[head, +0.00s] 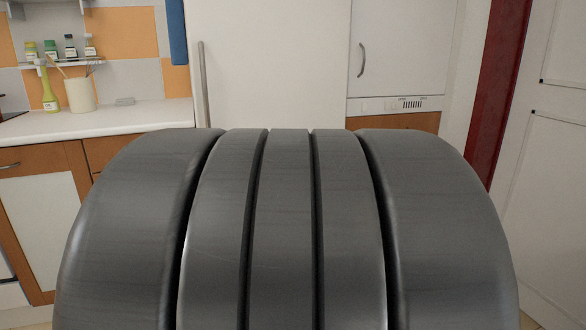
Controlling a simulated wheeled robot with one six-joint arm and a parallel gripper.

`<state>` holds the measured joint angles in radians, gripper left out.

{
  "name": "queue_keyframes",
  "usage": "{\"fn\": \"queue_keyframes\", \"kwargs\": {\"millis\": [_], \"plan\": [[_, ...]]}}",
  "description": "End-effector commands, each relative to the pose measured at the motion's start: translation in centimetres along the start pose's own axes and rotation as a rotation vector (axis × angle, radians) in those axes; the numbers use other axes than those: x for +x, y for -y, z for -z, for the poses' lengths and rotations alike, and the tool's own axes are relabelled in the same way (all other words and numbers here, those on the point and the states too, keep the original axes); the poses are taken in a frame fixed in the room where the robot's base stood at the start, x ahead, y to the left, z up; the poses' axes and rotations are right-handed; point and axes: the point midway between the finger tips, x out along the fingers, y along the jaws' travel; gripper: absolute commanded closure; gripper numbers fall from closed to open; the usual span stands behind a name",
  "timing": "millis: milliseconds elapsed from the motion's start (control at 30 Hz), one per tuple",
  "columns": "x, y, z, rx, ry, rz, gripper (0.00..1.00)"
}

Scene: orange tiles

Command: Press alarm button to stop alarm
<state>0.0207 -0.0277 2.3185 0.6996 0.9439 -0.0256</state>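I cannot make out an alarm or an alarm button in the head view. My gripper is not in view. The lower middle of the view is blocked close to the camera, so what lies behind there is hidden.
A white counter (130,116) over wood-framed cabinets runs along the left. It holds a cream utensil pot (80,94) and a green bottle (48,88); a shelf (60,63) above holds several jars. A tall white fridge (270,65) stands behind. A white door (550,150) is at the right.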

Motion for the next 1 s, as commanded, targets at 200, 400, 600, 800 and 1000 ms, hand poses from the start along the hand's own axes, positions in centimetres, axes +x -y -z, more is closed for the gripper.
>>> {"fn": "queue_keyframes", "kwargs": {"millis": [200,400,600,800,1000], "plan": [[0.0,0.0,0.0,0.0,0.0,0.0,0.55],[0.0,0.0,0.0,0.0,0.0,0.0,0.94],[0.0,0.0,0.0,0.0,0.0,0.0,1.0],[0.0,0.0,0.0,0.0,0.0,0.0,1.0],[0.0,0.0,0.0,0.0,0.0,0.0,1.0]]}}
